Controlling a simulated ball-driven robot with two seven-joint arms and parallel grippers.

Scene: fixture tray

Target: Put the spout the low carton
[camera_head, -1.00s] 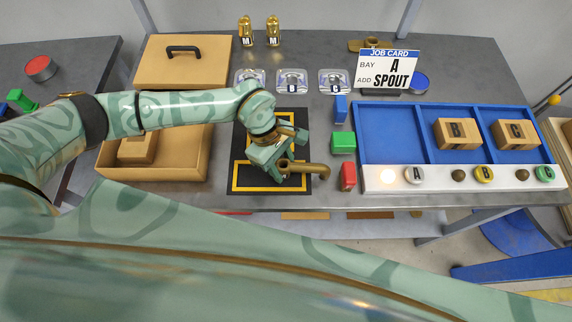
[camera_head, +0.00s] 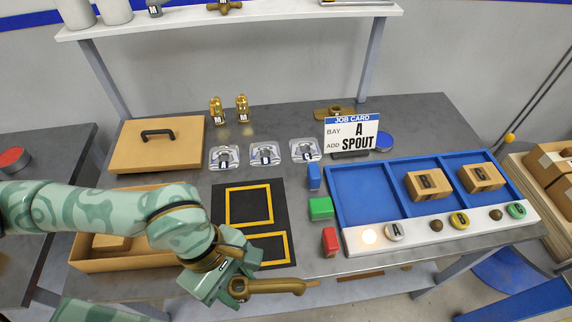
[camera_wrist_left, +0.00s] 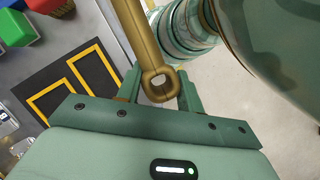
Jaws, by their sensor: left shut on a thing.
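A brass-coloured spout (camera_head: 283,288) is held in my left gripper (camera_head: 232,287), over the front edge of the table. In the left wrist view the spout (camera_wrist_left: 139,35) runs up between the fingers of the gripper (camera_wrist_left: 160,92), its ring end at the jaws. The low open tan carton (camera_head: 128,262) stands at the left of the table, partly hidden behind my left arm. A small tan block (camera_head: 108,243) lies in it. The gripper is to the right of and nearer than the carton. My right gripper is not in view.
A tan lid or box with a black handle (camera_head: 158,135) lies behind the carton. A black mat with yellow frames (camera_head: 247,188) is mid-table. The blue tray (camera_head: 365,190) at right holds two lettered boxes. A job card (camera_head: 351,135) reads bay A, add spout.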

